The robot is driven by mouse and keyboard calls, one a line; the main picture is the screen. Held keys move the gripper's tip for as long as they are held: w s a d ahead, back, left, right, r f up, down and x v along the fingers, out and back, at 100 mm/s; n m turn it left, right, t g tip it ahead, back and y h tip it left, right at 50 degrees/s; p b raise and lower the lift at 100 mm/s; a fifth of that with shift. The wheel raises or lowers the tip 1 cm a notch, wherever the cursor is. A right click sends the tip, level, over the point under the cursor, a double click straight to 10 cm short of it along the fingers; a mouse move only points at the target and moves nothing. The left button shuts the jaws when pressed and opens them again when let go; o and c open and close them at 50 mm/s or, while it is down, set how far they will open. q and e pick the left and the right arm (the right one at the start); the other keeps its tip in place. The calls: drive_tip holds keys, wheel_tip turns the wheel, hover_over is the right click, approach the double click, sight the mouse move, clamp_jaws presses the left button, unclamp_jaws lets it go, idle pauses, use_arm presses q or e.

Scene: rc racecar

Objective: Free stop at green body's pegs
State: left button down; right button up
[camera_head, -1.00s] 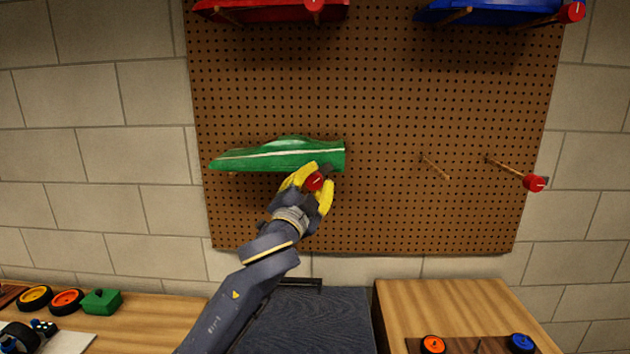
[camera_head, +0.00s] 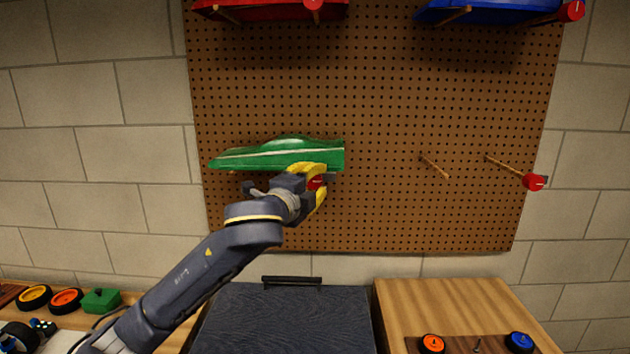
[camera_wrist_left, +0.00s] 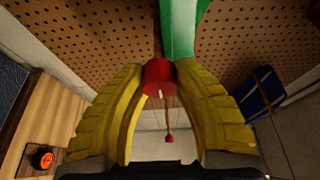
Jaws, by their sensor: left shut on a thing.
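The green car body (camera_head: 285,154) rests on pegs on the pegboard, left of its middle. A red stop (camera_wrist_left: 159,76) sits at the body's right end, between my left gripper's fingers. My left gripper (camera_head: 317,181) has yellow fingers shut on this red stop, just below the body's right end. In the left wrist view the fingertips (camera_wrist_left: 160,72) touch the stop's two sides, and the green body (camera_wrist_left: 181,28) lies just beyond. The pegs under the body are mostly hidden by the body and my gripper. My right gripper is in neither view.
A red body (camera_head: 275,11) and a blue body (camera_head: 487,12) hang above. Wooden tables with wheels (camera_head: 520,341) stand below. The pegboard (camera_head: 390,220) is clear around my gripper.

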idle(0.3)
use_arm(q)
drive_tip(key=c, duration=1)
unclamp_jaws()
drive_tip(key=v, duration=1.2)
drive_tip(key=shift+r, duration=0.1)
